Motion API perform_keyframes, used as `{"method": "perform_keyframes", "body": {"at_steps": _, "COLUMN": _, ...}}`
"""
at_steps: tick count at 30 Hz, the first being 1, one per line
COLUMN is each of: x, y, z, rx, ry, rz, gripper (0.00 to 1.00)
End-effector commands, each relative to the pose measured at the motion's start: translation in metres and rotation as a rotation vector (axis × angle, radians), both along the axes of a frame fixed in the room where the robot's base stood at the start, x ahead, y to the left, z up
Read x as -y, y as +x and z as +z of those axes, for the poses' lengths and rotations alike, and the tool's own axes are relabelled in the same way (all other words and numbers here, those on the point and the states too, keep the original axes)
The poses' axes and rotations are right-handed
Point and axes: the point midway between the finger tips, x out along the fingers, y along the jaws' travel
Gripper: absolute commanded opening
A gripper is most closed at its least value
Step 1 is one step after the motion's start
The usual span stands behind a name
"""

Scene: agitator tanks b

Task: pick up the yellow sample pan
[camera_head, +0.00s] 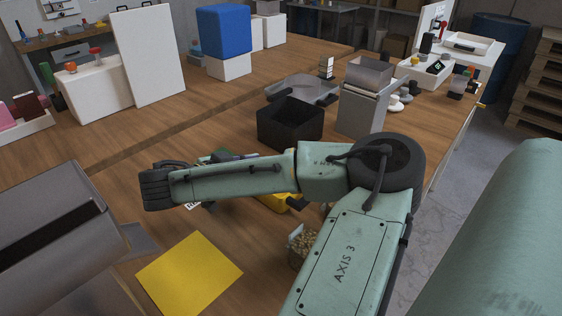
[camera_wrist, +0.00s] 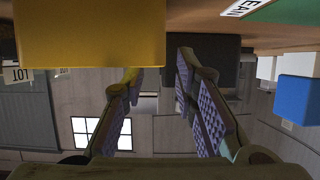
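A yellow object, likely the yellow sample pan (camera_head: 284,203), sits on the wooden bench in the head view. My arm hides most of it. In the wrist view, which looks upside down, a big yellow block-like shape (camera_wrist: 90,38) fills the upper left; I take it to be the pan's side. My gripper (camera_wrist: 160,75) is open, with a clear gap between its ribbed fingers. The left fingertip overlaps the yellow shape's lower edge in the picture; I cannot tell whether they touch. Nothing shows held. The fingers are not clearly seen in the head view.
A flat yellow sheet (camera_head: 190,273) lies at the front of the bench. A black open bin (camera_head: 290,125) and a grey box-like container (camera_head: 362,105) stand behind my arm. A glass jar of grains (camera_head: 301,247) stands close beside my arm. Bare bench shows left of the bin.

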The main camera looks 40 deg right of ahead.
Motion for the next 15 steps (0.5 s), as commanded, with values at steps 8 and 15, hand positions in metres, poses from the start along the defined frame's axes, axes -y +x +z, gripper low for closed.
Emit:
{"method": "perform_keyframes", "body": {"at_steps": 8, "x": 0.032, "y": 0.004, "z": -0.013, "rx": 0.0, "ry": -0.001, "rz": 0.0, "gripper": 0.27}}
{"method": "perform_keyframes", "body": {"at_steps": 15, "x": 0.034, "y": 0.004, "z": -0.016, "rx": 0.0, "ry": -0.001, "rz": 0.0, "gripper": 0.27}}
